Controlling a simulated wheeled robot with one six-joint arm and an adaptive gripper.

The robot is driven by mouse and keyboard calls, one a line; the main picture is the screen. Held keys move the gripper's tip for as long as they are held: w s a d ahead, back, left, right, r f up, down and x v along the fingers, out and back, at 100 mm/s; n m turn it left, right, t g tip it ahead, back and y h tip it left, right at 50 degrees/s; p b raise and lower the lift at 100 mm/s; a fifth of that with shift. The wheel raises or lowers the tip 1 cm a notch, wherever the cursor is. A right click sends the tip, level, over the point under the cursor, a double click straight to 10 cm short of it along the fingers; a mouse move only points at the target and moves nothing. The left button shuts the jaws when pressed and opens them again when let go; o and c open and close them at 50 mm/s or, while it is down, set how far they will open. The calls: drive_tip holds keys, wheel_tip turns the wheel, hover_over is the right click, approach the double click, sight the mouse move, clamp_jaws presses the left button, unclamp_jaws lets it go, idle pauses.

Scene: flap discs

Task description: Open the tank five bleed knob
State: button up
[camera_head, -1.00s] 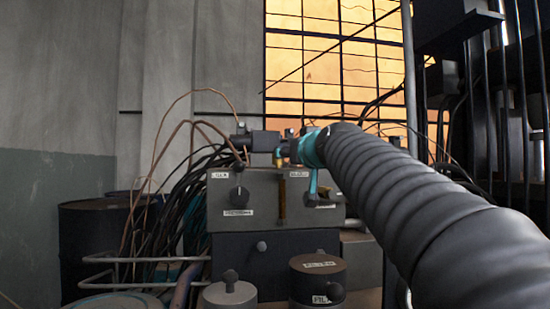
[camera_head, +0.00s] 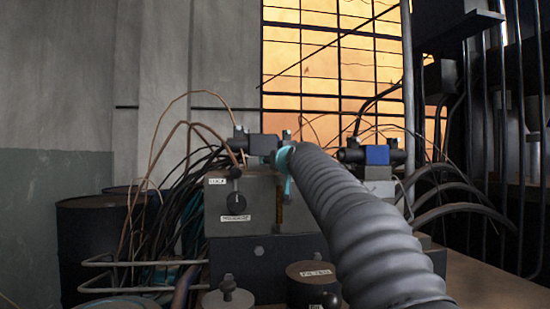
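I cannot pick out a knob marked as tank five; the labels are too small to read surely. A black pointer knob (camera_head: 236,204) is on the front of a grey box, above a white label (camera_head: 236,218). A small dark ball knob (camera_head: 235,172) is at that box's top edge. A grey canister with a knob on top (camera_head: 228,287) stands in front, beside a dark labelled lidded canister (camera_head: 312,271). My ribbed black arm reaches in from the lower right to the box. Its teal end part shows by the box's right side; my gripper's fingertips are hidden behind the arm.
Dark valve blocks and one with a blue part (camera_head: 377,155) sit behind the box. Cables and copper pipes crowd the left, beside a dark drum (camera_head: 88,240). Bent metal rails (camera_head: 145,262) jut out at left. Black hoses and vertical pipes fill the right. A brown surface (camera_head: 490,285) is bare at lower right.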

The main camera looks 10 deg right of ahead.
clamp_jaws()
idle(0.3)
drive_tip(key=y+b, duration=0.1)
drive_tip(key=n+b, duration=0.1)
drive_tip(key=b, duration=0.1)
drive_tip(key=shift+w+f+y, duration=0.1)
drive_tip(key=shift+f+y, duration=0.15)
drive_tip(key=shift+y, duration=0.15)
drive_tip(key=shift+d+r+n+g+y+b, duration=0.1)
drive_tip(key=shift+n+g+y+b, duration=0.3)
drive_tip(key=shift+n+y+b, duration=0.4)
drive_tip(key=n+y, duration=0.1)
drive_tip(key=y, duration=0.1)
drive_tip(key=shift+r+g+y, duration=0.15)
drive_tip(key=shift+g+y, duration=0.15)
drive_tip(key=shift+g, duration=0.1)
drive_tip(key=shift+n+g+y+p, duration=0.5)
drive_tip(key=shift+n+g+y, duration=0.2)
drive_tip(key=shift+n+y, duration=0.45)
drive_tip(key=shift+y, duration=0.35)
